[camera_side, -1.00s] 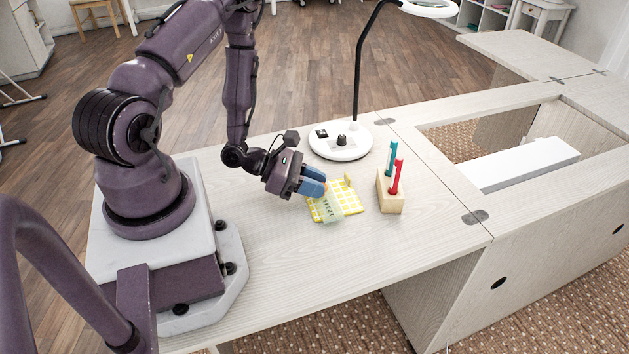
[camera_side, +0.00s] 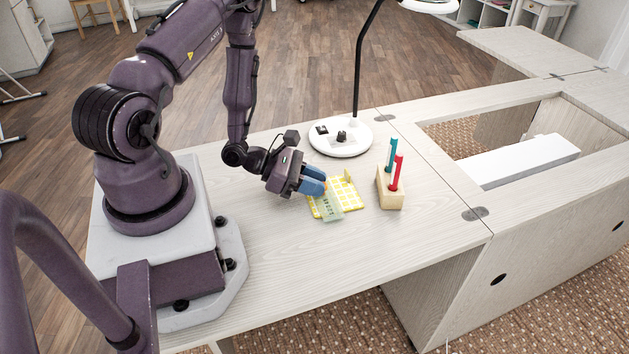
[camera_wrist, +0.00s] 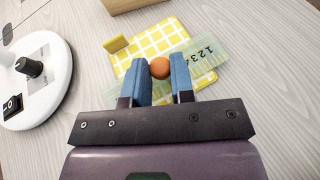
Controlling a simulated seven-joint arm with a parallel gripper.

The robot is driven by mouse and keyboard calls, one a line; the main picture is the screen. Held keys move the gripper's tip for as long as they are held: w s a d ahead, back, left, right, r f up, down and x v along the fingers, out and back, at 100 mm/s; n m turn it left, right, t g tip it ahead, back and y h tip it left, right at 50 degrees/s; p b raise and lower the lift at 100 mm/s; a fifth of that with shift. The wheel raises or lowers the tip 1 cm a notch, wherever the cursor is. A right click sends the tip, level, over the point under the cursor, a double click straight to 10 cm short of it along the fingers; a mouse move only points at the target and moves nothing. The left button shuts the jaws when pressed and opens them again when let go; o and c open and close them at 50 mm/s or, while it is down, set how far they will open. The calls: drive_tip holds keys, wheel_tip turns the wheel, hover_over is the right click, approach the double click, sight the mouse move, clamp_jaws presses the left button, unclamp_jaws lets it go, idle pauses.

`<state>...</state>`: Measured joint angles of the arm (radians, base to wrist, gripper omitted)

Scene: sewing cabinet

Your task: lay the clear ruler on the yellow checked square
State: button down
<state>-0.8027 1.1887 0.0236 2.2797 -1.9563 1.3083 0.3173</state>
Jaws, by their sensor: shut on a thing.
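The clear ruler (camera_side: 331,209), pale green with dark digits, lies across or just above the yellow checked square (camera_side: 352,201). In the wrist view the ruler (camera_wrist: 208,52) crosses the near right part of the square (camera_wrist: 153,42) at a slant, and its right end reaches past the square's edge. An orange round knob (camera_wrist: 160,68) sits over the ruler between my blue fingers. My gripper (camera_side: 324,183) is shut on this knob, low over the square's left side. My fingers hide part of the ruler, and I cannot tell whether it touches the square.
A small yellow upright piece (camera_wrist: 115,44) stands at the square's edge. A wooden block (camera_side: 391,194) holding a teal and a red tool is to the right. The white lamp base (camera_side: 341,140) stands behind. The table front is clear.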

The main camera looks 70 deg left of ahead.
drive_tip(key=shift+f, duration=0.1)
drive_tip(key=c, duration=0.9)
unclamp_jaws()
drive_tip(key=v, duration=1.3)
